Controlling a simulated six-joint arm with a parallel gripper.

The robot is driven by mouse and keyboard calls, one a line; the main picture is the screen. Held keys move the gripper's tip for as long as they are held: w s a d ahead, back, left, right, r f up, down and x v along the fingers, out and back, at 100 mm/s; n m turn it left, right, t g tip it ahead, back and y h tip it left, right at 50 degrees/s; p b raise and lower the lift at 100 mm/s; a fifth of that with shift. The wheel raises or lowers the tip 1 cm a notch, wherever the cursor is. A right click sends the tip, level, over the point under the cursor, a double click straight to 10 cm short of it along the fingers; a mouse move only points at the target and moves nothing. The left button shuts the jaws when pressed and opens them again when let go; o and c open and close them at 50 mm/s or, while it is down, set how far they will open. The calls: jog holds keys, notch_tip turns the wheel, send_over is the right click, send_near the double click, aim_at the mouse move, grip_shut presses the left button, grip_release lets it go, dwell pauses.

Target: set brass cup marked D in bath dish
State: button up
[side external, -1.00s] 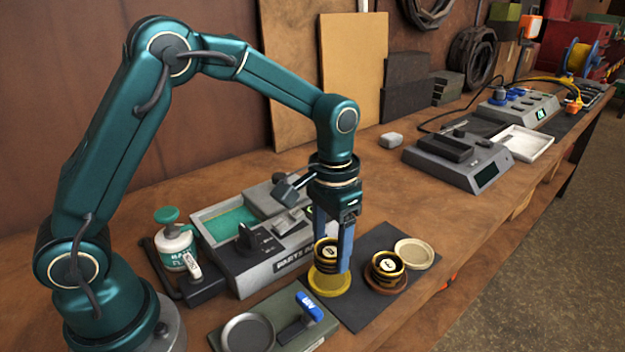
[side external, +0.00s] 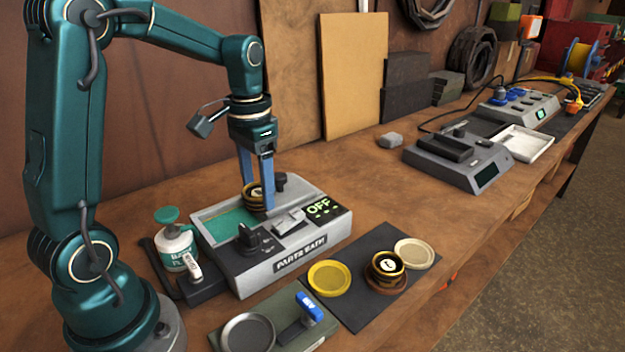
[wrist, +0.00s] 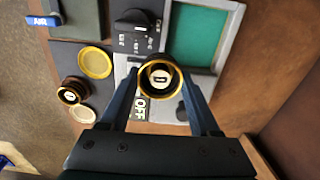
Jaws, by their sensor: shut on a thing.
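A brass cup (side external: 253,194) with dark bands and a round pale label is between the fingers of my gripper (side external: 257,198), which is shut on it. In the wrist view the cup (wrist: 160,78) is seen from above; its letter looks like a D, but is small. It is held above the parts bath (side external: 290,262), near the edge of the green-floored bath dish (side external: 228,221). In the wrist view the dish (wrist: 198,36) lies beyond the cup, to the upper right. The cup appears upright.
A second brass cup (side external: 386,266) sits on a brown coaster on a dark mat. A yellow coaster (side external: 329,278) and a cream coaster (side external: 414,253) are empty. The bath's display (side external: 319,207) reads OFF. A black knob (side external: 248,238) and a bottle (side external: 175,244) stand near the dish.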

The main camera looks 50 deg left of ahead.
jog(key=shift+s+a+f+n, duration=0.55)
jog(key=shift+a+f, duration=0.35)
jog(key=shift+f, duration=0.3)
jog(key=shift+s+a+f+n, duration=0.45)
jog(key=shift+s+a+f, duration=0.3)
jog(key=shift+f, duration=0.4)
jog(key=shift+s+a+f+n, duration=0.5)
jog(key=shift+a+f, duration=0.5)
jog(key=shift+f, duration=0.2)
jog(key=shift+f, duration=0.6)
jog(key=o, duration=1.1)
jog(key=shift+r, duration=0.15)
jog(key=shift+r, duration=5.4)
